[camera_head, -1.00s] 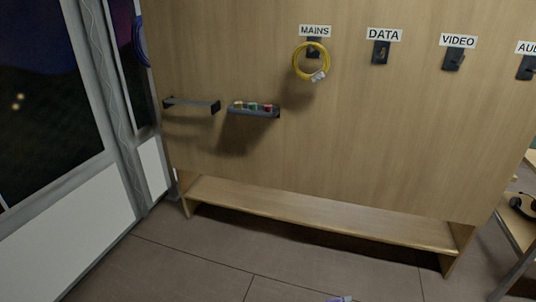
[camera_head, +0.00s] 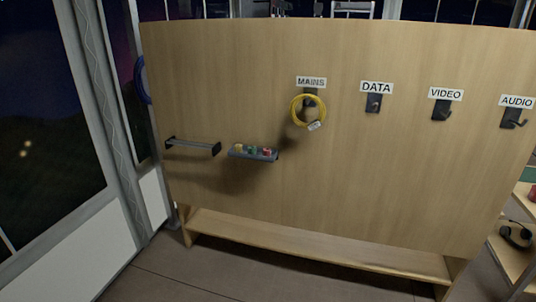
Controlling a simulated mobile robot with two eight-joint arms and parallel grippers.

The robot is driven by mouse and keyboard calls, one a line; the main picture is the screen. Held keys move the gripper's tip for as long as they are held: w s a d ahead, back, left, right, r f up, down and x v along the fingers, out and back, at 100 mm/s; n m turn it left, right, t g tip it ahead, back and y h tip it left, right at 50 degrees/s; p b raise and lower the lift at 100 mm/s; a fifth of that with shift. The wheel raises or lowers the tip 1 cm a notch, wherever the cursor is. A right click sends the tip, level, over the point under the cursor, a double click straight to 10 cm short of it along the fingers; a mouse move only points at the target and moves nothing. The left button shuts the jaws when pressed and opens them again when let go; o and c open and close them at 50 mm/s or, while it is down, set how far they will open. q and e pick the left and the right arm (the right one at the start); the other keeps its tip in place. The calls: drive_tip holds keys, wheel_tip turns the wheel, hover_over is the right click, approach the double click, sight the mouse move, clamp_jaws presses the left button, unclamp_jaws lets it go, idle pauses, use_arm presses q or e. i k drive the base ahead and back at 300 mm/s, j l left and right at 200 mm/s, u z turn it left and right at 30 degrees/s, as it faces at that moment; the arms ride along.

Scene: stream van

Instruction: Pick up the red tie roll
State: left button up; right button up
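A small red tie roll (camera_head: 267,152) sits at the right end of a narrow grey shelf (camera_head: 240,155) on the wooden panel. A green roll (camera_head: 253,150) and a yellow roll (camera_head: 238,148) stand to its left on the same shelf. Neither of my grippers shows in this view, so nothing is seen holding the red roll.
A yellow coiled cable (camera_head: 293,113) hangs on the hook under the MAINS label (camera_head: 311,82). The DATA (camera_head: 373,104), VIDEO (camera_head: 441,111) and AUDIO (camera_head: 513,119) hooks are empty. A grey rail (camera_head: 192,146) is left of the shelf. A wooden ledge (camera_head: 310,245) runs below.

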sight(267, 152)
drive_tip(key=i+j+z, duration=0.25)
drive_tip(key=i+j, duration=0.6)
drive_tip(key=i, duration=0.1)
